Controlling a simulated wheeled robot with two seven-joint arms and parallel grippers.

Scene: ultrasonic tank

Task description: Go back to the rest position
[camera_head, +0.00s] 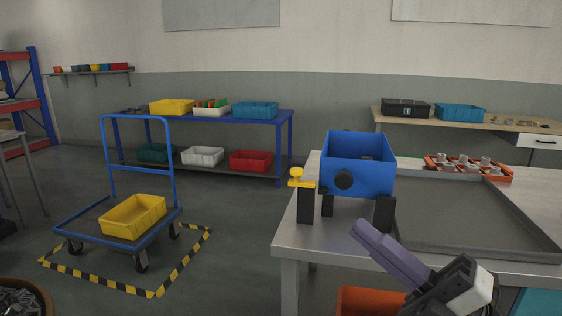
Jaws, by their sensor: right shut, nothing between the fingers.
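My right gripper (362,232) is at the lower right, in front of the steel table's front edge. Its fingers point up and to the left, are shut together and hold nothing. It is apart from the blue tank (372,180), which stands on black legs on the table (300,236). The tank has a black round knob on its front, and a yellow valve (298,180) on a black post stands at its left. My left gripper does not show.
A grey tray (440,205) covers much of the table, with an orange rack (500,175) of several grey parts behind it. An orange bin (362,302) is below the table's front edge. A blue trolley (80,222) with a yellow crate (132,216) stands at left on open floor.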

